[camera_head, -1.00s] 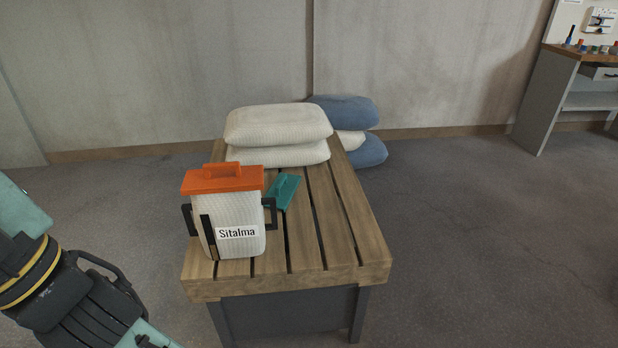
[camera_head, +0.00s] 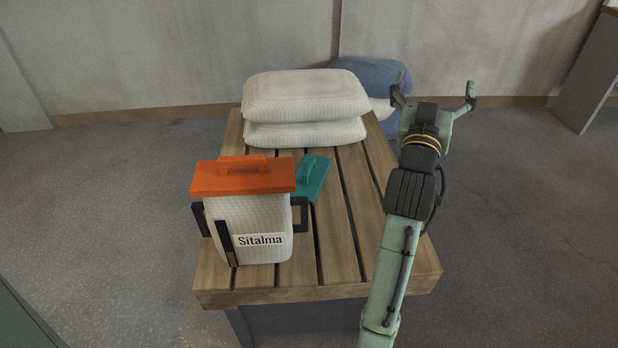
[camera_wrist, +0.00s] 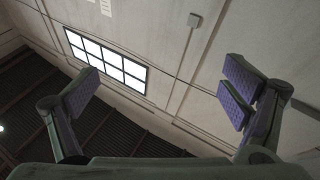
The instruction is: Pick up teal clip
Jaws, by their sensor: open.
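The teal clip (camera_head: 314,177) lies on the slatted wooden table, just right of and behind a white bag, which hides part of its left side. It has a raised handle on top. My gripper (camera_head: 433,92) is raised over the right side of the table, to the right of the clip and apart from it. Its fingers are spread wide and point up and away. In the wrist view my gripper (camera_wrist: 160,95) is open and empty, with only wall, window and ceiling behind it. The clip does not show in the wrist view.
The white bag (camera_head: 262,225), labelled Sitalma, stands upright with an orange clip (camera_head: 243,178) across its top. Two white sacks (camera_head: 305,100) are stacked at the back of the wooden table (camera_head: 362,240). A blue sack (camera_head: 370,75) lies behind. The table's middle slats are bare.

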